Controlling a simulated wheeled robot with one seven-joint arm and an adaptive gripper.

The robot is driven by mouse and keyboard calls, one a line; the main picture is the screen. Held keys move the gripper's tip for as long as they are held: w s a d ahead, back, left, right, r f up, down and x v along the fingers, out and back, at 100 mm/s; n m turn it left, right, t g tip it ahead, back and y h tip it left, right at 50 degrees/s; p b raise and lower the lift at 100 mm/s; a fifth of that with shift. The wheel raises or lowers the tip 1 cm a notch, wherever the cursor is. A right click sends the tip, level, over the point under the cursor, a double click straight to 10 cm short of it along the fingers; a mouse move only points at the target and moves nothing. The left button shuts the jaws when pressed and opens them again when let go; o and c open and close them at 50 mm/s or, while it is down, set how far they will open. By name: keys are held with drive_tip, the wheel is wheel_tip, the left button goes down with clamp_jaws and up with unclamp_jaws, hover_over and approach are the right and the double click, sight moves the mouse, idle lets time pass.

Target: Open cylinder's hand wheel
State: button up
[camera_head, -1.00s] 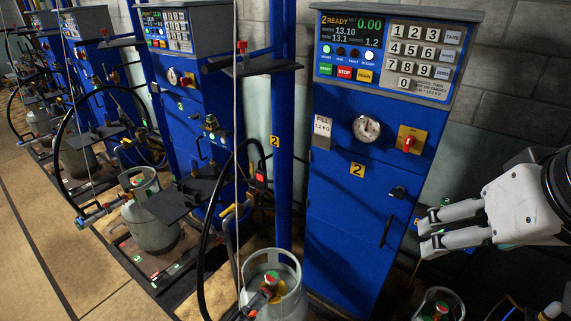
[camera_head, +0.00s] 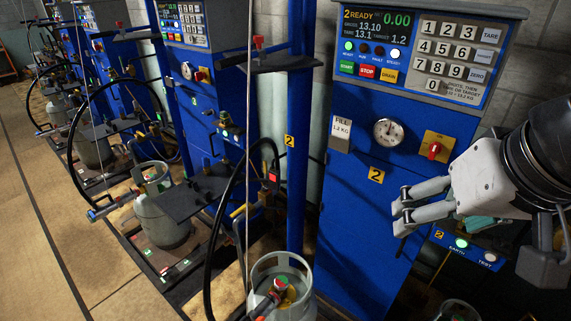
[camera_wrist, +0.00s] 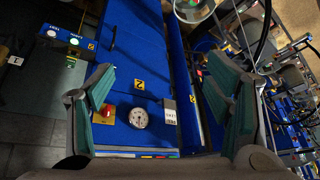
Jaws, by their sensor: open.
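A grey gas cylinder (camera_head: 268,268) with a collar stands at the bottom centre of the head view, in front of the blue scale column. A small red and green part (camera_head: 281,283), probably its hand wheel or valve fitting, shows inside the collar. The cylinder's collar also seems to show at the top of the wrist view (camera_wrist: 195,12). My gripper (camera_head: 401,211) is open and empty in front of the blue cabinet, right of and above the cylinder, well apart from it. In the wrist view its two fingers (camera_wrist: 160,75) are spread wide.
The blue cabinet marked 2 (camera_head: 352,220) carries a keypad, display, gauge (camera_head: 388,132) and red switch. A black hose (camera_head: 215,235) arches left of the cylinder. A small earth panel (camera_head: 465,244) sits right. More scales and cylinders line up left; floor at far left is clear.

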drive_tip(key=w+a+f+m+g+y+b, duration=0.1)
drive_tip(key=w+a+f+m+b, duration=0.2)
drive_tip(key=w+f, duration=0.35)
drive_tip(key=w+a+f+m+g+y+b, duration=0.1)
drive_tip(key=w+a+f+m+b, duration=0.1)
drive_tip(key=w+f+b, duration=0.4)
drive_tip(key=m+g+h+b, duration=0.2)
drive_tip(key=m+g+b, duration=0.1)
drive_tip(key=m+b, duration=1.8)
hover_over(281, 281)
drive_tip(key=b, duration=0.3)
wheel_tip(281, 281, down, 45)
drive_tip(key=n, duration=0.3)
wheel_tip(281, 281, down, 13)
drive_tip(key=b, duration=0.5)
drive_tip(key=shift+r, duration=0.1)
drive_tip(key=shift+n, duration=0.3)
drive_tip(key=c, duration=1.1)
